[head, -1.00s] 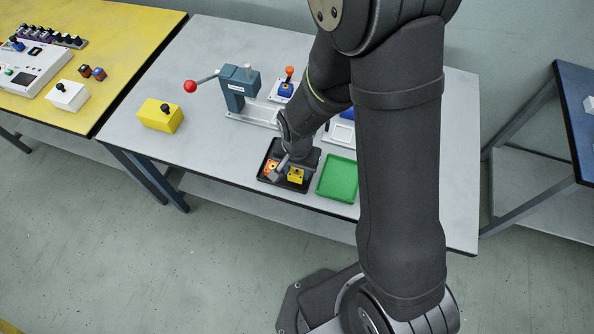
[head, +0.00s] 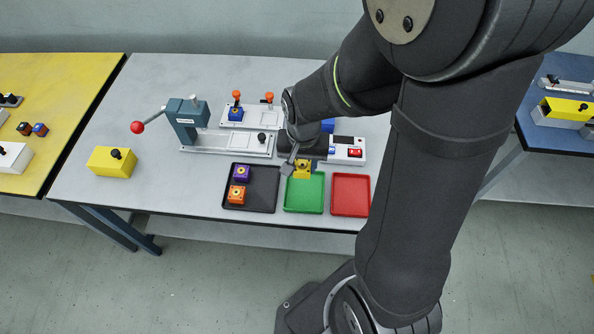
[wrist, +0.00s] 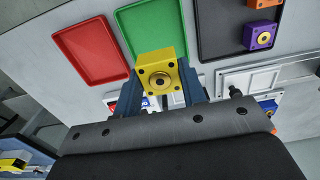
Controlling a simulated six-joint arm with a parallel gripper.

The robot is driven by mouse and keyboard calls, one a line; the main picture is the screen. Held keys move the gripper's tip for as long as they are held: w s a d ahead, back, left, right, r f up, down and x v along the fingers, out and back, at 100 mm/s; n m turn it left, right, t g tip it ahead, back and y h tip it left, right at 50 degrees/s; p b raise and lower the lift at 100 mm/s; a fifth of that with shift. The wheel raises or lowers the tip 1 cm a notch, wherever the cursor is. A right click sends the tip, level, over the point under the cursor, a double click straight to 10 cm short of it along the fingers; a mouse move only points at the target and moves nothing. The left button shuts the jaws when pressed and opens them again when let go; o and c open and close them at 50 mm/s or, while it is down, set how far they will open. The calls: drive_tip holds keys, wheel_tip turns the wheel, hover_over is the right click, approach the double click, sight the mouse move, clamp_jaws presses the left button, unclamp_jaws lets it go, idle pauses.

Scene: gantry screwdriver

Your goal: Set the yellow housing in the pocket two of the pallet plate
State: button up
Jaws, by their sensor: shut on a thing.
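The yellow housing (head: 303,170) is a small block with a round hole in its top face. My gripper (head: 295,168) is shut on it, above the far edge of the green tray. In the wrist view the yellow housing (wrist: 160,77) sits between the fingers. A light plate (head: 257,119), which looks like the pallet plate, lies at the back of the table, left of my gripper. A blue housing (head: 236,114) stands on its left part, by an orange-topped post; another orange-topped post stands to the right. I cannot make out the pocket numbers.
A black tray (head: 264,207) holds a purple housing (head: 242,173) and an orange housing (head: 237,194). A green tray (head: 304,208) and red tray (head: 351,195) stand right of it. A press (head: 187,121) with a red-ball lever and a switch box (head: 347,151) stand nearby.

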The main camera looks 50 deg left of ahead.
drive_tip(key=w+a+f, duration=0.1)
drive_tip(key=w+a, duration=0.2)
drive_tip(key=a, duration=0.6)
drive_tip(key=w+a+f, duration=0.1)
drive_tip(key=w+a, duration=0.2)
drive_tip(key=a, duration=0.6)
drive_tip(key=w+a+f, duration=0.1)
drive_tip(key=w+a, duration=0.1)
drive_tip(key=a, duration=0.7)
drive_tip(key=shift+w+a, duration=0.25)
drive_tip(key=shift+w, duration=0.15)
hover_over(269, 119)
drive_tip(key=shift+f, duration=2.85)
drive_tip(key=shift+f, duration=0.7)
drive_tip(key=o, duration=1.3)
drive_tip(key=shift+r, duration=4)
